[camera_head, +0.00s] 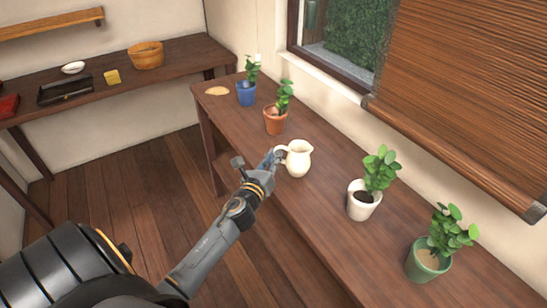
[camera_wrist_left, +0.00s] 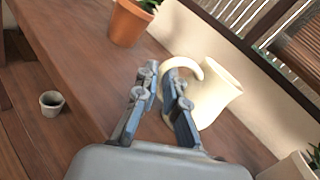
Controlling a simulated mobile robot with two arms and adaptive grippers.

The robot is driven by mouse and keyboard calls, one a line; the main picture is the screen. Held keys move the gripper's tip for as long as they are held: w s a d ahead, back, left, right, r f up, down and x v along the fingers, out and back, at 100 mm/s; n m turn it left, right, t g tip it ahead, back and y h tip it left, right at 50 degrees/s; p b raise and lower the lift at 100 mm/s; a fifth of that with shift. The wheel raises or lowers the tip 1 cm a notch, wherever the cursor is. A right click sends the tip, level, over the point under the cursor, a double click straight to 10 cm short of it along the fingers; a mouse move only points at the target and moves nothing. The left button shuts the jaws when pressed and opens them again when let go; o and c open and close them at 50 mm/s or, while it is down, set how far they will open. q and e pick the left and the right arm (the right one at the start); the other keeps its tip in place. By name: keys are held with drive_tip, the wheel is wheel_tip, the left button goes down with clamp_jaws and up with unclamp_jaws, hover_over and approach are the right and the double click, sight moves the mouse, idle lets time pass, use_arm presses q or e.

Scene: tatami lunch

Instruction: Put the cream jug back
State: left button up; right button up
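The cream jug (camera_head: 299,160) is upright at the middle of the long wooden table (camera_head: 325,205), with its handle toward my left gripper. I cannot tell whether its base touches the wood. My left gripper (camera_head: 277,157) reaches in from the left at the handle. In the left wrist view, the jug (camera_wrist_left: 216,92) is right of the fingers, and its handle curves over and down between the fingertips (camera_wrist_left: 162,78). The fingers are close together around the handle, which they partly hide. My right gripper is out of view.
Blue (camera_head: 246,94) and terracotta (camera_head: 275,122) plant pots stand beyond the jug; white (camera_head: 361,207) and green (camera_head: 424,265) ones stand nearer. A small grey pot (camera_wrist_left: 51,103) is lower down. A side table (camera_head: 190,58) holds a wooden tub (camera_head: 146,57).

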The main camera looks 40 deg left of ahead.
use_arm(q)
drive_tip(key=o, duration=0.4)
drive_tip(key=shift+s+r, duration=0.1)
drive_tip(key=shift+s, duration=0.05)
drive_tip(key=shift+b+v, duration=0.6)
drive_tip(key=shift+v, duration=5.35)
